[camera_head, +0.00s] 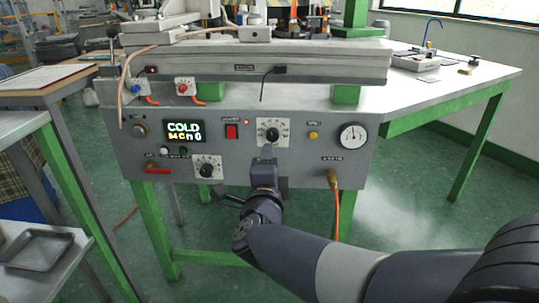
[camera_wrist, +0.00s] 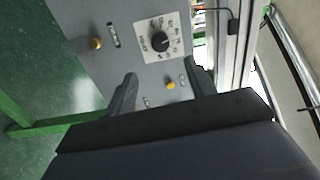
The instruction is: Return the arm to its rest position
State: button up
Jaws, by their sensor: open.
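My arm (camera_head: 335,268) reaches from the lower right toward the front of a grey control panel (camera_head: 225,180). My gripper (camera_head: 266,160) is just below the upper black dial (camera_head: 272,134) on its white scale plate. In the wrist view my gripper (camera_wrist: 161,70) has its two fingers apart, with nothing held between them. A black dial (camera_wrist: 160,41) shows beyond the fingertips, and a yellow button (camera_wrist: 170,86) shows between the fingers. The fingertips are partly hidden in the head view, and I cannot tell how far they stand from the panel.
The panel carries a lit display reading COLD (camera_head: 184,131), a red switch (camera_head: 232,131), a lower dial (camera_head: 207,168) and a gauge (camera_head: 353,136). An orange hose (camera_head: 335,205) hangs at its right. A shelf with a tray (camera_head: 40,249) stands left. Green floor lies open below right.

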aim_at(272, 137)
dwell(0.3)
jog(key=w+b, duration=0.2)
jog(key=w, duration=0.7)
jog(key=shift+w+d+f+b, duration=0.1)
jog(key=shift+w+b, duration=0.15)
jog(key=shift+b, duration=0.05)
jog(key=shift+w, duration=0.65)
jog(key=shift+s, duration=0.15)
